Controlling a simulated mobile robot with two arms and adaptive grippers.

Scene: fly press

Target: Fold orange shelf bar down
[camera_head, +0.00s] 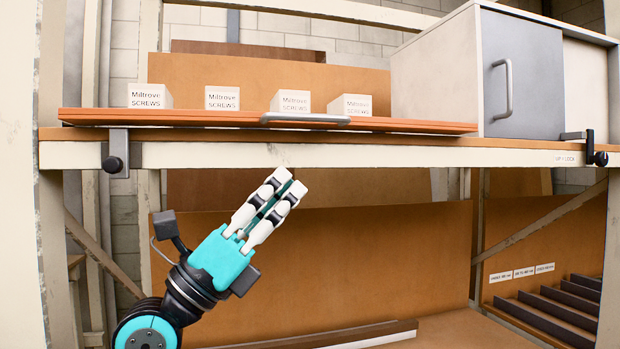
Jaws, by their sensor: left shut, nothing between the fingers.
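The orange shelf bar (200,117) lies along the front edge of the shelf, across the left and middle of the head view. A grey handle (305,118) is fixed on its front edge. My right gripper is not in view.
Several white boxes marked Miltrove SCREWS (291,101) stand on the shelf behind the bar. A cabinet with a grey sliding door (520,80) is at the right. The lower bay has an orange-brown back panel (390,260).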

